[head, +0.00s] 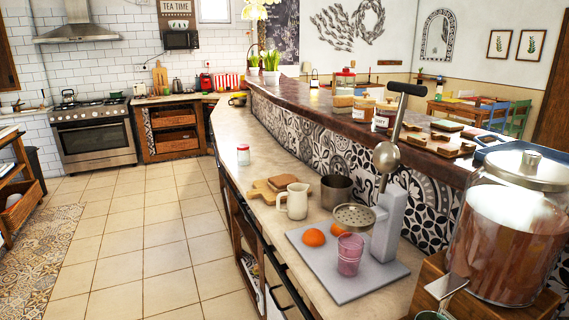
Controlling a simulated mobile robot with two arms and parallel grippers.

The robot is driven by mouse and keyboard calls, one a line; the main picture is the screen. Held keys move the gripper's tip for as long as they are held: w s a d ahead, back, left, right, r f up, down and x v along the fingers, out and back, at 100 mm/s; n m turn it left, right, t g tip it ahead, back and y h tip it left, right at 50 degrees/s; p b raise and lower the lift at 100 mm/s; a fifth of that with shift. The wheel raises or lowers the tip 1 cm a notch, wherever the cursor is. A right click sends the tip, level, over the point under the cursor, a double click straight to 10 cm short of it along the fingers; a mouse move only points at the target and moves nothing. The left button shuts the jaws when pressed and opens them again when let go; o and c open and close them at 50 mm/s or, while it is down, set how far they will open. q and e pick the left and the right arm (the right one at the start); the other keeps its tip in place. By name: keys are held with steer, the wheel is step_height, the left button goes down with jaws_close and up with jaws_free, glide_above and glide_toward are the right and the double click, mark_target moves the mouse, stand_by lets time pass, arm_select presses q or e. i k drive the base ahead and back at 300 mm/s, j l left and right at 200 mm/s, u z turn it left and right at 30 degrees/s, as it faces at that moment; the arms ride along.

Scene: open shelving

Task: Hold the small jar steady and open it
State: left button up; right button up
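A small jar (243,154) stands upright on the beige counter, near its left edge, in the middle of the head view. It looks white with a reddish band near the top. Its lid appears to be on, but it is too small to be certain. Nothing touches the jar. Neither of my grippers is in view.
The counter (217,137) is clear around and behind the jar. Nearer stand a wooden board (263,191) with bread, a white pitcher (293,202), a metal pot (336,190) and a juicer (388,222). A large glass dispenser (508,235) stands at the right.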

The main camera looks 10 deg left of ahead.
mark_target(244, 158)
steer(key=i+j+z, duration=0.1)
steer(key=j, duration=0.25)
steer(key=i+j+z, duration=0.1)
steer(key=i+j, duration=0.15)
steer(key=i+j+z, duration=0.15)
steer(key=j, duration=0.35)
steer(key=i+j+z, duration=0.1)
steer(key=j, duration=0.3)
steer(key=i+j+z, duration=0.1)
steer(key=j, duration=0.3)
steer(key=i+j+z, duration=0.1)
steer(key=j, duration=0.3)
